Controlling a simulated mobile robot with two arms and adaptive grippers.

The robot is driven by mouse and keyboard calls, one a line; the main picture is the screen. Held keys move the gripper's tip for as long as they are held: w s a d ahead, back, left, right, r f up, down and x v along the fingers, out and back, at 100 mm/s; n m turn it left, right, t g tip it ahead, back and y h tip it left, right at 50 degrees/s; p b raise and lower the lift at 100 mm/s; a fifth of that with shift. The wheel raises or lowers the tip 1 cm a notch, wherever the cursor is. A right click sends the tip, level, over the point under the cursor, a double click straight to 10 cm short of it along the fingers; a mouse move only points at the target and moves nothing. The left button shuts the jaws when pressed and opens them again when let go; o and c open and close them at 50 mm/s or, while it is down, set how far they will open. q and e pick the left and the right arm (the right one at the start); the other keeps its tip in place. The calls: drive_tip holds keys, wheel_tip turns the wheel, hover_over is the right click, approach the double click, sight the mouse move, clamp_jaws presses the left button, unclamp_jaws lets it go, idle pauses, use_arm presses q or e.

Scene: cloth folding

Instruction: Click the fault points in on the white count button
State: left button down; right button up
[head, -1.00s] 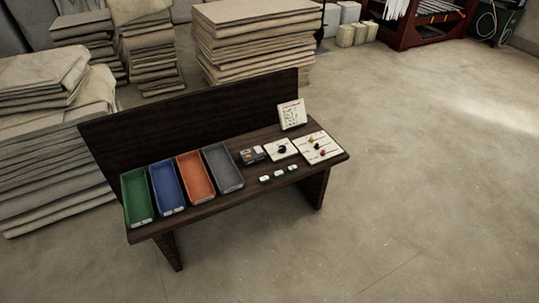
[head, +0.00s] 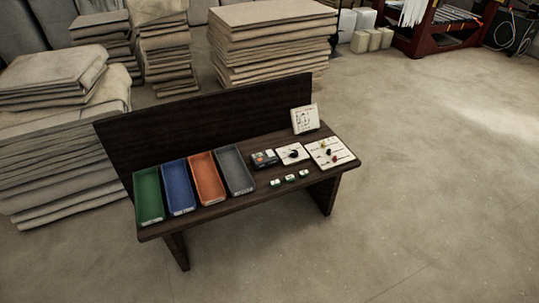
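A dark wooden bench (head: 225,208) with a tall back board stands in the middle of the head view. Three small green-and-white buttons (head: 289,178) sit in a row near its front edge, right of centre. I cannot tell which one is the count button. Behind them are a small dark box with light and reddish parts (head: 264,159), a white plate with a black knob (head: 292,154) and a white board with coloured pieces (head: 329,153). A white card with dark marks (head: 305,119) leans at the back; its marks are too small to read. Neither gripper is in view.
Green (head: 149,196), blue (head: 178,187), orange (head: 207,179) and grey (head: 235,173) trays stand on the bench's left half. Stacks of folded cloth (head: 270,45) stand behind and left. The floor (head: 430,190) is open to the right and in front.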

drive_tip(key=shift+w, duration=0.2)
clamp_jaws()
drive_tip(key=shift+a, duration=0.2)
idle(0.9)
